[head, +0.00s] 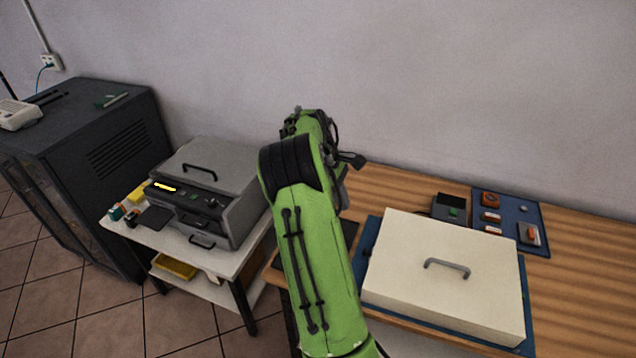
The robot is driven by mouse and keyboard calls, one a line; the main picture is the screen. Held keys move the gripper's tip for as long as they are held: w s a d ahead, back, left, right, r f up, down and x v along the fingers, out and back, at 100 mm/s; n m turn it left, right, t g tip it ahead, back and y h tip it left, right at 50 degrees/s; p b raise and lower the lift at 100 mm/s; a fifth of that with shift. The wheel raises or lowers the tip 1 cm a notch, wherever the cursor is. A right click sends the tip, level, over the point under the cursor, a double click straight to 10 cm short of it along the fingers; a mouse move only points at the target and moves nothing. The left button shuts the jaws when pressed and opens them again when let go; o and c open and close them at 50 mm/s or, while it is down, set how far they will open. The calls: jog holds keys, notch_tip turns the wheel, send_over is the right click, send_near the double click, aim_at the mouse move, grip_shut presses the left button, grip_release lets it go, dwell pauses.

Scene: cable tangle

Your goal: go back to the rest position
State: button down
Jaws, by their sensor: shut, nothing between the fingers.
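My green arm (312,250) rises from the bottom middle of the head view and bends at a black-ringed joint (288,170). Its upper part is folded behind this joint, in front of the wall. A small dark part (352,160) juts out to the right of the arm near the top. My gripper's fingers cannot be made out; they seem hidden behind the arm. No held thing shows.
Right of the arm, a cream box with a handle (400,285) sits on a blue mat on the wooden table (585,290). A blue panel (510,206) with small parts lies behind it. Left stand a grey machine (240,215) on a white table (178,236) and a dark cabinet (75,135).

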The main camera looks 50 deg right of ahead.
jog(key=s+a+r+m+t, duration=0.1)
jog(key=a+r+t, duration=0.2)
jog(key=a+r, duration=0.45)
jog(key=s+a+r+m+t, duration=0.15)
jog(key=a+r, duration=0.35)
jog(key=a, duration=0.6)
jog(key=s+a+r+m+t+y, duration=0.1)
jog(key=s+a+t, duration=0.4)
jog(key=s+a, duration=0.8)
jog(key=shift+a+m+y, duration=0.4)
jog(key=shift+a+m, duration=0.15)
jog(key=shift+a, duration=0.5)
